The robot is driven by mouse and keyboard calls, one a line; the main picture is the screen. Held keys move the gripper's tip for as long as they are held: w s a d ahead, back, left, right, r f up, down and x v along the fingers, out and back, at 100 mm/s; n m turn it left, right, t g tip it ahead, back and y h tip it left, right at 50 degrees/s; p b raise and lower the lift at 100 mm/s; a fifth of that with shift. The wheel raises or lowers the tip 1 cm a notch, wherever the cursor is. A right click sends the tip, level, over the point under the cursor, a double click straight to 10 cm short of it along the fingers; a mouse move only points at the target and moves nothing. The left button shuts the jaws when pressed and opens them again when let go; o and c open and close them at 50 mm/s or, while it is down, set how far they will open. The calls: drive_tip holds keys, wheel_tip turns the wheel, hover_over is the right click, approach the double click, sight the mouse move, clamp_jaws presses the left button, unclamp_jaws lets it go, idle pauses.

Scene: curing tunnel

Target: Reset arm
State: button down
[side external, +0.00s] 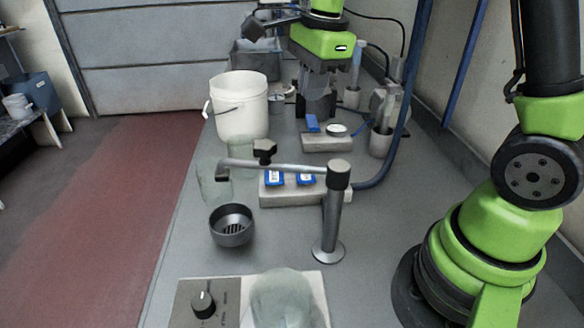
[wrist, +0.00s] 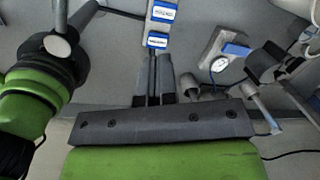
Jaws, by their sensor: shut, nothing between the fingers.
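My gripper (side external: 314,118) hangs below the green end of my arm at the back middle of the bench in the side view. Its dark fingers point down near a grey block with a gauge (side external: 327,142). In the wrist view the two fingers of my gripper (wrist: 155,60) lie close together, with nothing held between them. Beyond them in that view are two blue labelled pieces (wrist: 157,40) on a pale block. I cannot tell the exact height of the fingertips over the bench.
A white bucket (side external: 240,110) stands left of my gripper. In front are a metal post with a side arm (side external: 337,215), a dark drain cup (side external: 231,225), a glass jar (side external: 283,300) and a knobbed plate (side external: 203,305). A blue pole and grey cylinders stand to the right.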

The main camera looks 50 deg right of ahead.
drive_tip(key=s+a+r+n+t+y, duration=0.1)
drive_tip(key=s+a+r+n+t, duration=0.1)
drive_tip(key=s+n, duration=0.6)
drive_tip(key=s+a+r+n+t, duration=0.3)
drive_tip(key=s+r+n, duration=0.2)
drive_tip(key=s+n, duration=0.3)
drive_tip(key=shift+a+n+y, duration=0.4)
drive_tip(key=shift+n, duration=0.7)
